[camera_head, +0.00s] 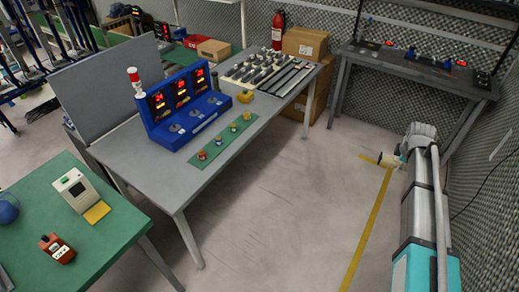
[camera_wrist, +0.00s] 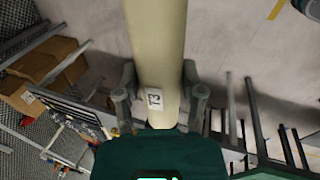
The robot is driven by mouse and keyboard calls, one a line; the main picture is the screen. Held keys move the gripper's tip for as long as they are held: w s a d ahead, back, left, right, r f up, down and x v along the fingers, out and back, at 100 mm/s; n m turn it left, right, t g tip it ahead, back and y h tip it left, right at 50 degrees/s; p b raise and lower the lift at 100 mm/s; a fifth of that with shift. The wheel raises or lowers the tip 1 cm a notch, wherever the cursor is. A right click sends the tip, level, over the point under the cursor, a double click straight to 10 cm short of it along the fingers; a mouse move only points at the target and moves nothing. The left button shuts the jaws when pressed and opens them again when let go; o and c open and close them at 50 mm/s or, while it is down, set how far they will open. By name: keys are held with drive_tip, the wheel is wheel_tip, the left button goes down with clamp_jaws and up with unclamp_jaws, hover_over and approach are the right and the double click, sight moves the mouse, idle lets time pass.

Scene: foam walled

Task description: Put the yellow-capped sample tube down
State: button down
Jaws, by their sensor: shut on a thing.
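My gripper (camera_wrist: 160,88) is shut on a long cream-coloured tube in the wrist view. In the head view my arm stands at the right, over the floor and away from the tables. A small cream shape (camera_head: 390,160) shows beside it, but I cannot tell whether it is the tube.
The grey table (camera_head: 150,170) holds a blue three-display unit (camera_head: 183,108), a green strip (camera_head: 210,155) with several small items, and a rack (camera_head: 268,72). A green table (camera_head: 105,240) is at lower left. A grey bench (camera_head: 415,75) is at the back right. Floor between is clear.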

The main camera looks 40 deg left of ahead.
drive_tip(key=shift+w+d, duration=0.15)
drive_tip(key=shift+w, duration=0.35)
drive_tip(key=shift+s+a, duration=0.15)
drive_tip(key=shift+a, duration=0.1)
